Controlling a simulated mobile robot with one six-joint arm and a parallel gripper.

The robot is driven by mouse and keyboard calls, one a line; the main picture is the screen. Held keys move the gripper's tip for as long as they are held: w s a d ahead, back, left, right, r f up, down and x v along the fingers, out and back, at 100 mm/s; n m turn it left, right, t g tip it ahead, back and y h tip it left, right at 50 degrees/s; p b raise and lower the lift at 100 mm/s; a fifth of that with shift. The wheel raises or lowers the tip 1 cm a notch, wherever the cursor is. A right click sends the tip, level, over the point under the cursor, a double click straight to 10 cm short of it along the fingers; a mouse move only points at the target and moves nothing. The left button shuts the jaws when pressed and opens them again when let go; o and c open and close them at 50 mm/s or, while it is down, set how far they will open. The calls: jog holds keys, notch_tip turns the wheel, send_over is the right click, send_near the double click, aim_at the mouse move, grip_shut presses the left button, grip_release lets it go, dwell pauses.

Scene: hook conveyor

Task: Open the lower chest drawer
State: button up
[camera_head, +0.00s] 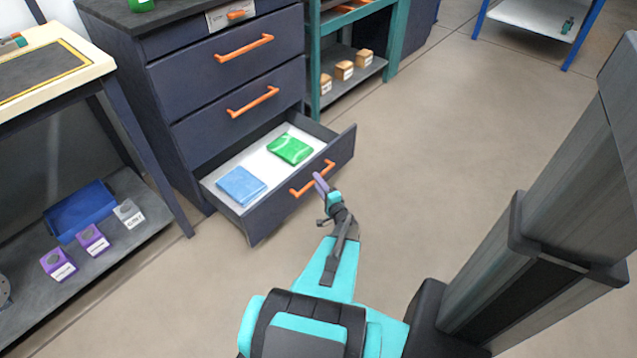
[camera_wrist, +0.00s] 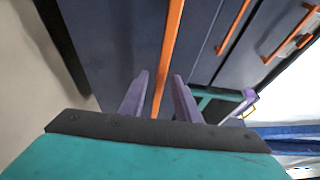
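The lower chest drawer (camera_head: 300,190) is pulled out, with its inside showing. A blue packet (camera_head: 241,185) and a green packet (camera_head: 290,149) lie in it. Its orange handle (camera_head: 300,189) is on the front face. My gripper (camera_head: 319,181) is at the handle, near its middle. In the wrist view, the two purple fingers of my gripper (camera_wrist: 161,76) stand apart, with the orange handle (camera_wrist: 168,55) running between them. Gaps show on both sides of the handle, so the gripper looks open. Whether a finger touches the handle cannot be told.
The dark chest (camera_head: 180,110) has closed drawers above. A workbench (camera_head: 88,68) stands left, with a blue bin (camera_head: 80,210) and purple boxes on its lower shelf. A teal shelf (camera_head: 314,60) with wooden boxes stands behind. The floor (camera_head: 450,150) to the right is clear.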

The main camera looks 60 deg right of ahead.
jog(key=p+v, duration=0.2)
jog(key=v, duration=1.2)
jog(key=shift+d, duration=0.1)
dwell(0.4)
